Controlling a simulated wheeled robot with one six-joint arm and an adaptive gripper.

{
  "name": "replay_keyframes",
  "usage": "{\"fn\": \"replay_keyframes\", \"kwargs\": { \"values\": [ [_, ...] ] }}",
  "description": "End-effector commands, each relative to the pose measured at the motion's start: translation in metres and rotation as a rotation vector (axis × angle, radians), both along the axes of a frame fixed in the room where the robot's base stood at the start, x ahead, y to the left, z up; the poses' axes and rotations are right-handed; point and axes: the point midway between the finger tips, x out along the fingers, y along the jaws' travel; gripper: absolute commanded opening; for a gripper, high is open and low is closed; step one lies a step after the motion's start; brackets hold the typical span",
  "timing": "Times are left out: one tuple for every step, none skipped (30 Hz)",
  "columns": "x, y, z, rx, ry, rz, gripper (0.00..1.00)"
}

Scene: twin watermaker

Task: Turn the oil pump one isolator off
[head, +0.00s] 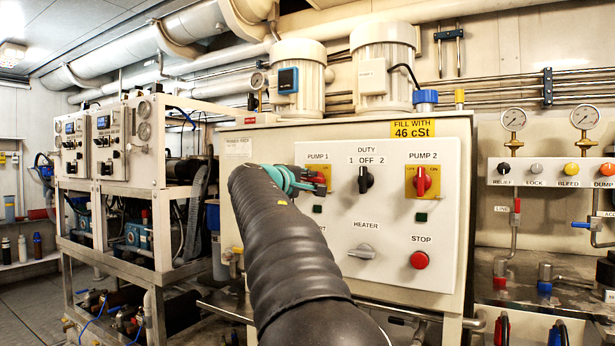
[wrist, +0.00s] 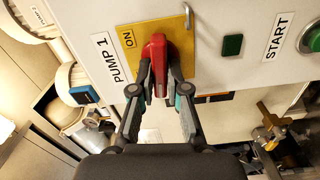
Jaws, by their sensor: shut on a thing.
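The pump 1 isolator is a red handle (wrist: 158,62) on a yellow plate (wrist: 203,60), on the white control panel. The word ON shows at one corner of the plate in the wrist view; any OFF mark is hidden. In the head view the red handle (head: 319,178) is partly covered by my gripper (head: 300,182), under the PUMP 1 label. My gripper (wrist: 161,88) is shut on the red handle in the wrist view, with one finger on each side. My arm hides the panel's lower left in the head view.
Right of it on the panel are the black DUTY selector (head: 365,180), the red PUMP 2 isolator (head: 422,181), the grey HEATER switch (head: 362,250) and the red STOP button (head: 419,260). A green START button (wrist: 314,39) is close by in the wrist view.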

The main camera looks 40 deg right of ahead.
Motion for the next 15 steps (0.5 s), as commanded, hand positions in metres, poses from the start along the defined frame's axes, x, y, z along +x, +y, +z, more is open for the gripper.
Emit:
{"fn": "replay_keyframes", "kwargs": {
  "values": [
    [-0.0001, -0.0001, 0.0003, -0.009, 0.024, -0.001, 0.00],
    [-0.0002, -0.0002, 0.0003, -0.015, 0.038, -0.001, 0.00],
    [-0.0002, -0.0002, 0.0001, -0.022, 0.055, -0.001, 0.00],
    [-0.0001, -0.0002, 0.0000, -0.027, 0.065, -0.001, 0.00],
    [-0.0002, -0.0002, -0.0002, -0.031, 0.076, -0.001, 0.00],
    [-0.0002, -0.0002, -0.0005, -0.036, 0.088, -0.001, 0.00],
    [-0.0002, -0.0002, -0.0007, -0.039, 0.095, -0.001, 0.00],
    [-0.0001, -0.0002, -0.0008, -0.042, 0.103, -0.001, 0.00],
    [-0.0002, -0.0002, -0.0011, -0.046, 0.111, -0.001, 0.00],
    [-0.0002, -0.0002, -0.0012, -0.048, 0.116, -0.001, 0.00],
    [-0.0002, -0.0002, -0.0013, -0.048, 0.120, -0.001, 0.00],
    [-0.0002, -0.0002, -0.0014, -0.050, 0.124, -0.001, 0.00],
    [-0.0002, -0.0002, -0.0015, -0.051, 0.127, -0.001, 0.00],
    [-0.0001, -0.0002, -0.0016, -0.052, 0.129, -0.001, 0.00],
    [-0.0001, -0.0002, -0.0017, -0.053, 0.131, -0.001, 0.00]
  ]
}}
